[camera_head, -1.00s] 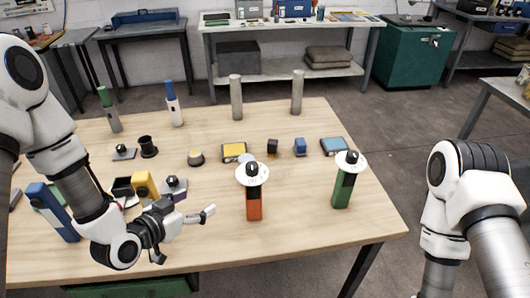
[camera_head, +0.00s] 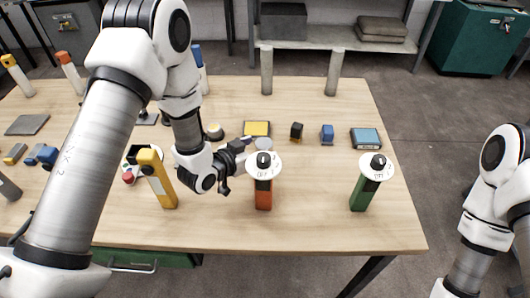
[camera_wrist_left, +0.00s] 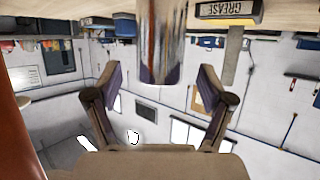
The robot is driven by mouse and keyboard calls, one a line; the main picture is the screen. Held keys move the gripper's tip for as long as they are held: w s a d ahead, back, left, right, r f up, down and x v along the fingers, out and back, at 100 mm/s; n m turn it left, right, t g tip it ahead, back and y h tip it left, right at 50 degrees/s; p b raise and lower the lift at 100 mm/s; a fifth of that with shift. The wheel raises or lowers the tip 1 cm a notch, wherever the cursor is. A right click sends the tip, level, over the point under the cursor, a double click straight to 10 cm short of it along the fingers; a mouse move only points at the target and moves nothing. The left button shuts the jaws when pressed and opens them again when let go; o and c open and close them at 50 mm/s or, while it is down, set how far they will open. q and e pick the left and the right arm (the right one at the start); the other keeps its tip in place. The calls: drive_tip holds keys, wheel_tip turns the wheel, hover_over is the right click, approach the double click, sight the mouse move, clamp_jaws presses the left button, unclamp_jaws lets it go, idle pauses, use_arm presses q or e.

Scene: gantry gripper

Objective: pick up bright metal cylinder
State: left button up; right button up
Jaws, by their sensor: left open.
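The bright metal cylinder (camera_wrist_left: 161,40) is shiny and hangs in from the top of the left wrist view, which is upside down. In the head view only its round grey top (camera_head: 263,143) shows, behind the white dial of the orange device (camera_head: 264,195). My left gripper (camera_head: 238,157) is just left of the cylinder, low over the table. In the left wrist view its two fingers (camera_wrist_left: 160,78) are spread wide, with the cylinder centred ahead between them and no visible contact. My right arm shows at the right edge; its gripper is out of view.
The orange device's side (camera_wrist_left: 15,135) is close at the left of the wrist view. A yellow-topped grease box (camera_head: 257,129) lies behind the cylinder. A green dial device (camera_head: 365,187) stands to the right. Two tall grey posts (camera_head: 266,70) (camera_head: 334,72) stand at the back.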

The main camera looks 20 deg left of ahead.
use_arm(q)
drive_tip(key=shift+x, duration=1.1)
drive_tip(key=shift+w+d, duration=0.1)
drive_tip(key=shift+w, duration=0.1)
clamp_jaws()
